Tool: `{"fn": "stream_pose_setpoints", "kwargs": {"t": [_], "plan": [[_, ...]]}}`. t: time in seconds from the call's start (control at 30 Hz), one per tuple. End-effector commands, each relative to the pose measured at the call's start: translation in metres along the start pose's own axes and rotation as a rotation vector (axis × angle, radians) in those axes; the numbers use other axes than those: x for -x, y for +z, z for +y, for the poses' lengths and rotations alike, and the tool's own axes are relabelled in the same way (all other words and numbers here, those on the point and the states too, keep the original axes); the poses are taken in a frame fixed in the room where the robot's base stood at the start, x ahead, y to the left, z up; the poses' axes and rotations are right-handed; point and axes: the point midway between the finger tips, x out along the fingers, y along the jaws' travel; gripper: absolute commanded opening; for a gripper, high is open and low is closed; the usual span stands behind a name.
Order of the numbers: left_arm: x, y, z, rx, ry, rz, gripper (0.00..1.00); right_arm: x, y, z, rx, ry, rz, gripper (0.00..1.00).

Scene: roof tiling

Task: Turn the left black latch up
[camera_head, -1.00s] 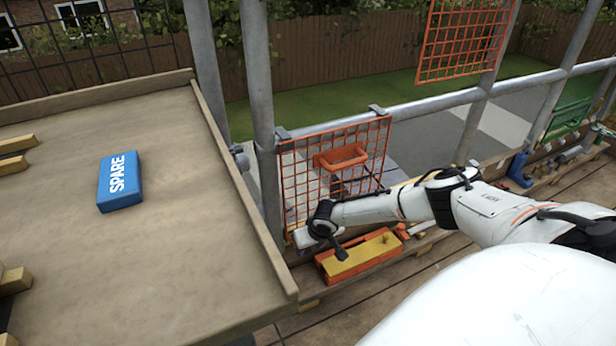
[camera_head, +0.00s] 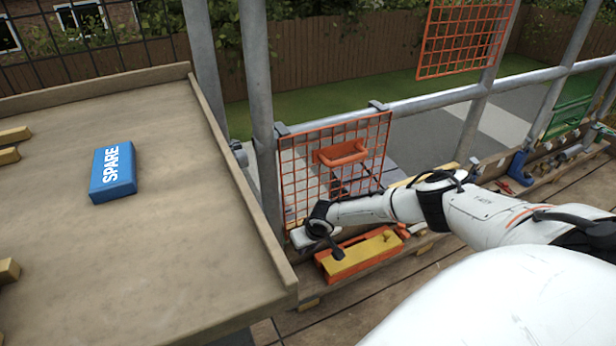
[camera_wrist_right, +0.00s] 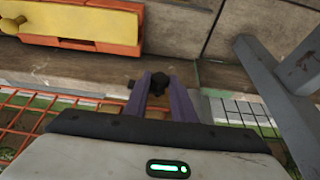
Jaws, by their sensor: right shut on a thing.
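In the right wrist view, a small black latch (camera_wrist_right: 160,80) shows between the fingertips of my right gripper (camera_wrist_right: 160,88). The two purple-grey fingers are closed in on it, at the wooden board beside the orange mesh. The latch's tilt is hard to tell, as the fingers cover part of it. In the head view, my right gripper (camera_head: 303,238) is at the lower left corner of the orange mesh panel (camera_head: 300,180), and the latch is hidden there. My left gripper is not in view.
An orange box with a yellow top (camera_head: 362,252) lies close beside my right gripper. An orange tray (camera_head: 342,153) is at the mesh. Steel scaffold poles (camera_head: 257,100) stand behind. The wooden bench (camera_head: 190,260) at left holds a blue SPARE block (camera_head: 113,172).

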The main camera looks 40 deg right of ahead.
Motion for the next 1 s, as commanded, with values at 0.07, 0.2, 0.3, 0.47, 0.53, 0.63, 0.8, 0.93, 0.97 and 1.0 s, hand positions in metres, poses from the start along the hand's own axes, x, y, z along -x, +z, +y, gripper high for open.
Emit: {"fn": "stream_pose_setpoints", "kwargs": {"t": [0.07, 0.2, 0.3, 0.47, 0.53, 0.63, 0.8, 0.93, 0.97, 1.0], "plan": [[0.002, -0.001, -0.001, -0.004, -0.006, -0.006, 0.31, 0.001, 0.001, -0.001, 0.003, 0.008, -0.002, 0.01], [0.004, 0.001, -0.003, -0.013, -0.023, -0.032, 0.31, 0.002, 0.002, -0.002, 0.014, 0.038, -0.005, 0.01], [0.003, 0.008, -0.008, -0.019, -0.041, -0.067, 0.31, 0.003, 0.002, -0.003, 0.026, 0.070, -0.006, 0.01], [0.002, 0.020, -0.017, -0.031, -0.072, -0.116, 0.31, 0.002, 0.002, -0.005, 0.054, 0.135, -0.006, 0.01], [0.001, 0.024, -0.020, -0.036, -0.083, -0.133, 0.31, 0.001, 0.002, -0.006, 0.069, 0.168, -0.006, 0.01], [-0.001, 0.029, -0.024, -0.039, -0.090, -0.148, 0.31, 0.000, 0.002, -0.008, 0.090, 0.217, -0.005, 0.01], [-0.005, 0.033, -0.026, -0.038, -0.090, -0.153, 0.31, -0.003, 0.003, -0.010, 0.132, 0.315, -0.004, 0.01], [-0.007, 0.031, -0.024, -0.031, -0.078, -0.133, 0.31, -0.005, 0.004, -0.012, 0.167, 0.401, -0.003, 0.01], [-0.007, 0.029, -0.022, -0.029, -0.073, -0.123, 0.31, -0.006, 0.004, -0.012, 0.174, 0.419, -0.004, 0.01], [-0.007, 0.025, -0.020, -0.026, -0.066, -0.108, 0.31, -0.006, 0.004, -0.013, 0.182, 0.440, -0.003, 0.01]]}}
